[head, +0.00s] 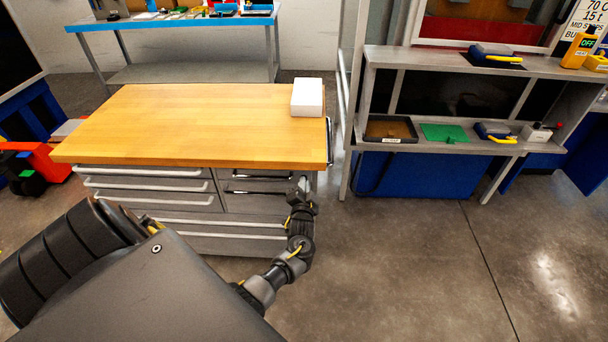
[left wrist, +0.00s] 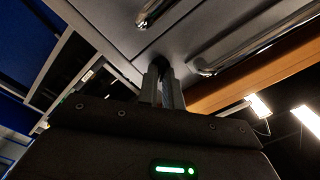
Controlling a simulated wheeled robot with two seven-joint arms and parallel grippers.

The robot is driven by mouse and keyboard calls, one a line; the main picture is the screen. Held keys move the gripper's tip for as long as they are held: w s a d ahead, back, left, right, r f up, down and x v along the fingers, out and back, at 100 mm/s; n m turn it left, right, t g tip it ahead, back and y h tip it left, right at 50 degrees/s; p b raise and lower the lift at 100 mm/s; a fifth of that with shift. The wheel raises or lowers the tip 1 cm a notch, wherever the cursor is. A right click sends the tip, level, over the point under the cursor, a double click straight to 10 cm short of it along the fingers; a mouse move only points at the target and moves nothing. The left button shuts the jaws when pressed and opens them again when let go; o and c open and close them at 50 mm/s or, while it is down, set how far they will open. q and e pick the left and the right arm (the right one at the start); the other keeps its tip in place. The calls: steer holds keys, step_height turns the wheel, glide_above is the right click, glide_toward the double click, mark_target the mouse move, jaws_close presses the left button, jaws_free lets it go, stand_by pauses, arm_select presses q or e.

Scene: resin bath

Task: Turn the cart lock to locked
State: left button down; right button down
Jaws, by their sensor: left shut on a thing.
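The cart has a wooden top (head: 190,120) and a grey front with several drawers. My left gripper (head: 303,186) is at the cart's front right corner, just below the top. In the left wrist view, my gripper's fingers (left wrist: 164,85) are close together against the grey cart front (left wrist: 125,30). They are shut on a small dark part (left wrist: 160,67) there, likely the cart lock. The fingers hide most of it, so I cannot tell which way the lock is turned. My right gripper is not in view.
A white box (head: 307,97) stands on the cart's back right corner. Chrome drawer handles (left wrist: 260,38) are close to my left gripper. A grey shelf bench (head: 455,145) with trays and tools stands at the right. The floor (head: 420,260) between is clear.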

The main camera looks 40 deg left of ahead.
arm_select(q)
steer(key=shift+f+m+p, duration=0.1)
steer(key=shift+m+p, duration=1.5)
steer(key=shift+m, duration=2.1)
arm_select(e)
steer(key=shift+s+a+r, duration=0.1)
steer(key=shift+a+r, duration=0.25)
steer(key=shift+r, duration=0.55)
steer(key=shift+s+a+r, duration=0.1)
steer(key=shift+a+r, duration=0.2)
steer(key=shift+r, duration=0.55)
arm_select(q)
steer(key=c, duration=1.6)
jaws_free()
steer(key=shift+d, duration=0.1)
steer(key=shift+o, duration=0.2)
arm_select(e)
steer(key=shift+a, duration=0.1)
